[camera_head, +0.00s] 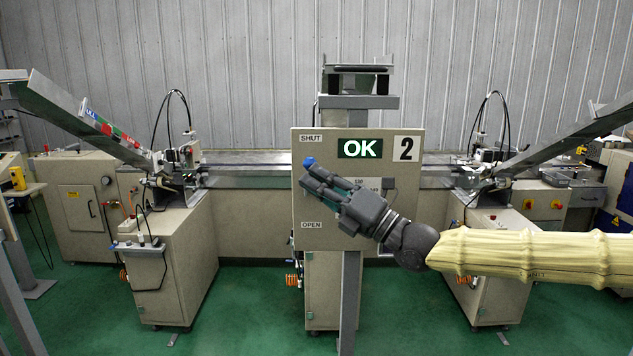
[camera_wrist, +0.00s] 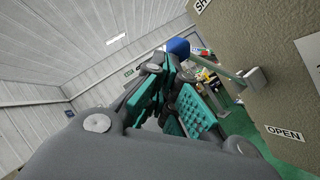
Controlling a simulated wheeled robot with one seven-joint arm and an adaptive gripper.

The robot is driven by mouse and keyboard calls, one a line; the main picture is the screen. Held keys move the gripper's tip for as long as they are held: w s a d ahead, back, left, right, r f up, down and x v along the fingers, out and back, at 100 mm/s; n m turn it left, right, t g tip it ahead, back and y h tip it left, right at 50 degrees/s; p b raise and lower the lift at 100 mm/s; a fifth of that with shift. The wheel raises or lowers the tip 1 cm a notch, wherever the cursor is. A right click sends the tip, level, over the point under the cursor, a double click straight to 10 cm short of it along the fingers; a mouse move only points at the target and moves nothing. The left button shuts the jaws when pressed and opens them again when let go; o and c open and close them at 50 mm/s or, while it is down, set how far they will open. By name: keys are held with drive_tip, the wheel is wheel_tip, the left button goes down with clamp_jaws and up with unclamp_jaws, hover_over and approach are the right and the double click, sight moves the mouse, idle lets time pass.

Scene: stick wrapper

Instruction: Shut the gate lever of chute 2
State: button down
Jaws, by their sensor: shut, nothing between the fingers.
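The chute 2 panel (camera_head: 407,185) stands in the middle of the head view, with a SHUT label (camera_head: 311,138) high on its left side and an OPEN label (camera_head: 311,225) lower down. The gate lever's blue knob (camera_head: 309,162) shows between the labels, nearer SHUT. In the wrist view the blue knob (camera_wrist: 178,46) sits just beyond my fingertips, on a rod running to a bracket on the panel. My gripper (camera_head: 318,178) is shut and empty, pointing up-left in front of the panel. It hides most of the lever in the head view. I cannot tell whether it touches the knob.
Sloping chutes (camera_head: 85,120) and machine cabinets (camera_head: 172,265) stand on both sides. The green floor (camera_head: 250,300) in front is mostly clear.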

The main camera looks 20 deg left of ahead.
drive_tip(key=s+d+f+b, duration=0.2)
drive_tip(key=d, duration=0.3)
drive_tip(key=s+d+f+b, duration=0.2)
drive_tip(key=d+f, duration=0.1)
drive_tip(key=d, duration=0.3)
drive_tip(key=shift+s+b, duration=0.35)
drive_tip(key=shift+b, duration=0.05)
drive_tip(key=shift+d, duration=0.15)
